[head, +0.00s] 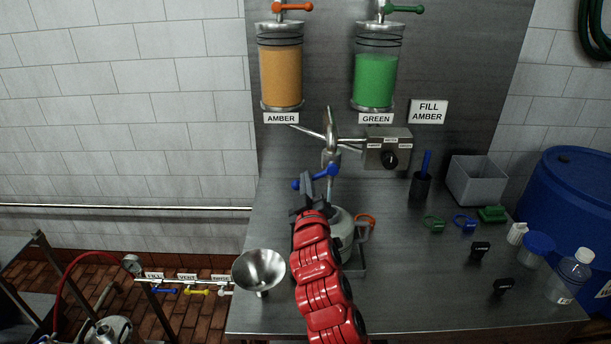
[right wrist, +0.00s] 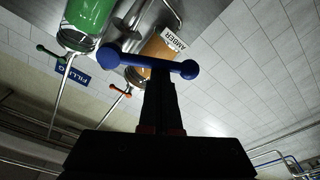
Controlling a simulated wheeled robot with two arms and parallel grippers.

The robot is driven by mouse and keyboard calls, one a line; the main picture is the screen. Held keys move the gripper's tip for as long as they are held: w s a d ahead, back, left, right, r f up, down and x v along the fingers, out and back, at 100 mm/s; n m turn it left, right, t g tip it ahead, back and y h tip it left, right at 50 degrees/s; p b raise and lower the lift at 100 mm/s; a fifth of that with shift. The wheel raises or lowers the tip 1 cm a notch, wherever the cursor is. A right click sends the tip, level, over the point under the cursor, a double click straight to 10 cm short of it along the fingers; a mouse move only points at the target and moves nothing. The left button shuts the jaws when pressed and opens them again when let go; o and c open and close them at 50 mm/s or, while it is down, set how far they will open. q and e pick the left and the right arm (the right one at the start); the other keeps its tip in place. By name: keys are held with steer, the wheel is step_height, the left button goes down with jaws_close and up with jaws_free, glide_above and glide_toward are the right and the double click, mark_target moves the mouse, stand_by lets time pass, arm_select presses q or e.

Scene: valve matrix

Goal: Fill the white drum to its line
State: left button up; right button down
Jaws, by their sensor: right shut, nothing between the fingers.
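A pale, whitish vessel (head: 345,226), which may be the white drum, stands on the bench under the spout, partly hidden by my red right arm; I cannot see its line or level. My right gripper (head: 307,203) is shut and empty, with its fingertips close to the blue valve handle (head: 316,178). In the right wrist view the fingers (right wrist: 161,90) point at the blue handle (right wrist: 148,64); I cannot tell whether they touch. Above, the amber tank (head: 281,75) has an orange handle and the green tank (head: 375,80) a green one. A sign (head: 428,111) reads "FILL AMBER". My left gripper is out of view.
A selector box (head: 388,149) with a black knob sits right of the spout. A steel funnel (head: 259,270) is left of my arm. A grey bin (head: 476,181), a clear bottle (head: 570,276) and a large blue barrel (head: 575,210) are at right. The bench's front middle is fairly clear.

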steer(key=shift+d+f+n+g+y+p, duration=0.2)
steer(key=shift+f+n, duration=0.2)
steer(key=shift+n, duration=0.4)
steer(key=shift+d+f+n+g+y+p, duration=0.1)
steer(key=shift+f+n+p, duration=0.2)
steer(key=shift+n, duration=0.5)
steer(key=shift+f, duration=0.1)
stand_by(6.3)
